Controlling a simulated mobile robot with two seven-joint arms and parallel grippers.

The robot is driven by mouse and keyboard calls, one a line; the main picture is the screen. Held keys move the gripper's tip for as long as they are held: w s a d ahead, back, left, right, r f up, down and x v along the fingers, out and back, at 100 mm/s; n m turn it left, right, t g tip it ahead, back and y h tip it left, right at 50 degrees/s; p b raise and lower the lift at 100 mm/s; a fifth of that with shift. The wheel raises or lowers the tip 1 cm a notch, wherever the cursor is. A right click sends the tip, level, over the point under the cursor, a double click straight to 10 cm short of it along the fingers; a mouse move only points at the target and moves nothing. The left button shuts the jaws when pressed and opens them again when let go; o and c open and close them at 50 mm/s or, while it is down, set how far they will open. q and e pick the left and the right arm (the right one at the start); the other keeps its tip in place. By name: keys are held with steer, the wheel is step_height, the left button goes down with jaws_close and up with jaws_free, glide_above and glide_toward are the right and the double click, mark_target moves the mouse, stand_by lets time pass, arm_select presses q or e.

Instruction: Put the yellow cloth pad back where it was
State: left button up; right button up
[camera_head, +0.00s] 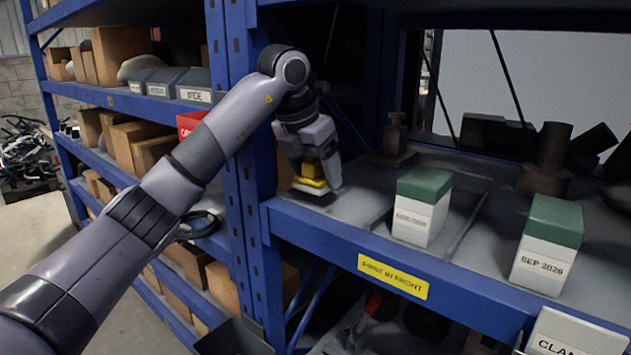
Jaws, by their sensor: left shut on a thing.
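The yellow cloth pad (310,183) is between the fingers of my left gripper (318,178), at the left end of the grey shelf and close to the blue upright. The pad shows as a small yellow block with a pale lower edge. My left gripper is shut on it and points down. The pad is at or just above the shelf surface; I cannot tell whether it touches. My right gripper is not in view.
Two green-topped white boxes stand on the shelf (350,207), one mid-shelf (421,207) and one labelled SEP 2026 (546,245) at right. A yellow label (393,276) is on the front beam. Dark metal parts (553,146) stand behind. Bare shelf lies between pad and nearer box.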

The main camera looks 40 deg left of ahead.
mark_target(315, 185)
arm_select(q)
steer(key=shift+f, duration=1.5)
steer(key=shift+f, duration=0.2)
steer(key=o, duration=1)
steer(key=shift+r, duration=0.15)
steer(key=v, duration=1.2)
steer(key=shift+r, duration=0.1)
